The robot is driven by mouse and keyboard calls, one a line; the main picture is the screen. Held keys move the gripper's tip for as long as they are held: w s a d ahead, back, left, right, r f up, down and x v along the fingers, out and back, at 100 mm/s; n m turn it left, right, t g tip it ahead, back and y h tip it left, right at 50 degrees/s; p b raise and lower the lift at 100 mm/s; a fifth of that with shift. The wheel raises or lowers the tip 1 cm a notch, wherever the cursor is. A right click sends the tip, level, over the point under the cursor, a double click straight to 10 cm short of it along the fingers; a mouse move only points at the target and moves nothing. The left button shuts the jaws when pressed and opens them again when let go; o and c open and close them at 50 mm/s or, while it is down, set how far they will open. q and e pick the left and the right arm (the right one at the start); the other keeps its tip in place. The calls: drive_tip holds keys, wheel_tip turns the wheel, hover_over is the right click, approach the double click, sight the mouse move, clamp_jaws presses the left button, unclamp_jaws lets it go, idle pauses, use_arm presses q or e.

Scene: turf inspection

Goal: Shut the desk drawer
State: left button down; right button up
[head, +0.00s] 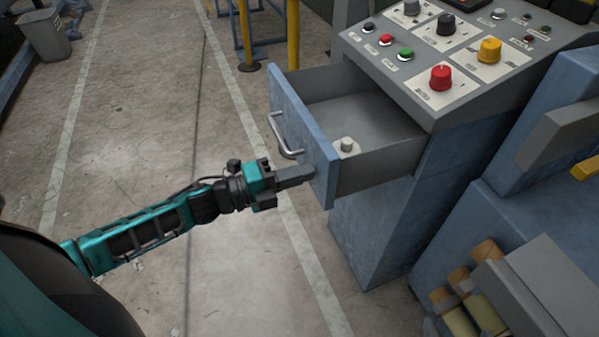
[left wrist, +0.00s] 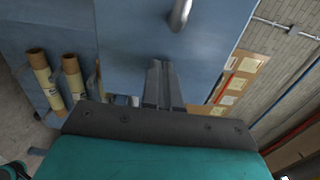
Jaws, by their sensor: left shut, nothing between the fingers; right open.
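The desk drawer (head: 303,135) is pulled out from the control desk, with its blue front panel standing away from the cabinet. A curved metal handle (head: 283,137) is on the panel, and it also shows in the left wrist view (left wrist: 180,14). A small pale object (head: 346,147) sits inside the drawer. My left gripper (head: 312,173) is shut and empty, with its fingertips at the lower part of the drawer front, below the handle. In the left wrist view the fingers (left wrist: 159,68) point at the panel; I cannot tell whether they touch it. My right gripper is in neither view.
The sloped control panel (head: 425,60) with coloured knobs is above the drawer. Brown rolls (head: 470,285) lie in a rack at the lower right. A yellow post (head: 293,35) and a grey bin (head: 45,35) stand farther back. The floor to the left is open.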

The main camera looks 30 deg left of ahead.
sight(395, 144)
use_arm(q)
drive_tip(key=b+x, duration=0.3)
drive_tip(key=x, duration=1.8)
drive_tip(key=shift+w+d+b, duration=0.2)
drive_tip(key=shift+w+b, duration=0.1)
drive_tip(key=shift+w, duration=0.05)
drive_tip(key=shift+r, duration=0.15)
use_arm(e)
drive_tip(key=shift+w+a+f, duration=0.25)
drive_tip(key=shift+a+f, duration=0.4)
use_arm(q)
drive_tip(key=shift+w+d+r, duration=0.1)
drive_tip(key=shift+r, duration=0.05)
use_arm(e)
drive_tip(key=shift+s+f, duration=0.1)
